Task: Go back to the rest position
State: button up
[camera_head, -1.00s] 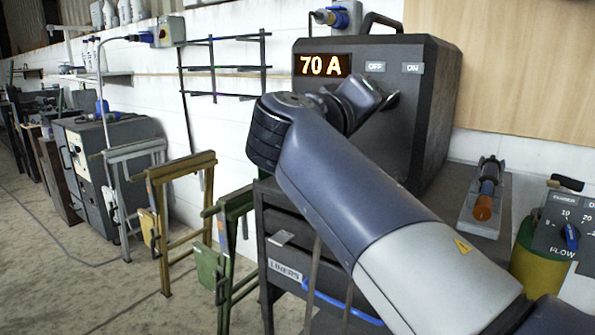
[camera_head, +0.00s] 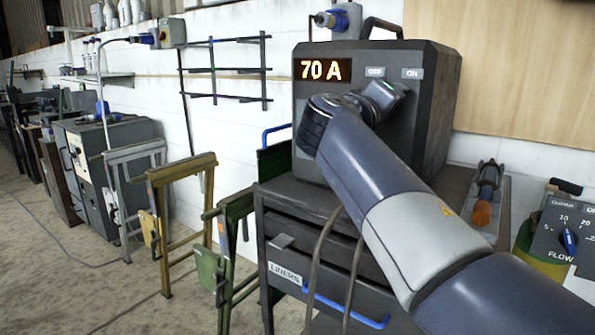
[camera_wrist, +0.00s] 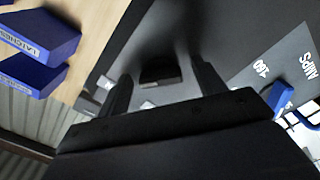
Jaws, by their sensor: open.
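My arm (camera_head: 375,190) reaches from the lower right toward the front of a dark grey machine (camera_head: 435,110) with a lit "70 A" display (camera_head: 322,69). The wrist end is in front of the panel, below the OFF and ON labels. My fingertips cannot be made out in the head view. In the wrist view my gripper (camera_wrist: 160,87) has its two dark fingers apart, with a dark block (camera_wrist: 160,72) showing beyond the gap. Nothing is clearly held. A blue dial pointer (camera_wrist: 277,96) beside "AMPS" lettering is to the right of the fingers.
The machine stands on a dark drawer cabinet (camera_head: 285,222) with blue handles. A FLOW panel (camera_head: 565,230) is at the far right. Metal stands (camera_head: 165,225) line the left wall. Blue bins (camera_wrist: 40,40) show in the wrist view.

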jog(key=n+p, duration=0.5)
jog(key=p, duration=0.2)
jog(key=n+p, duration=0.4)
jog(key=p, duration=0.3)
jog(key=n+p, duration=0.5)
jog(key=p, duration=0.2)
jog(key=shift+r+n+p, duration=0.3)
jog(key=shift+r+p, duration=0.05)
jog(key=shift+v, duration=0.95)
jog(key=shift+d+f, duration=0.1)
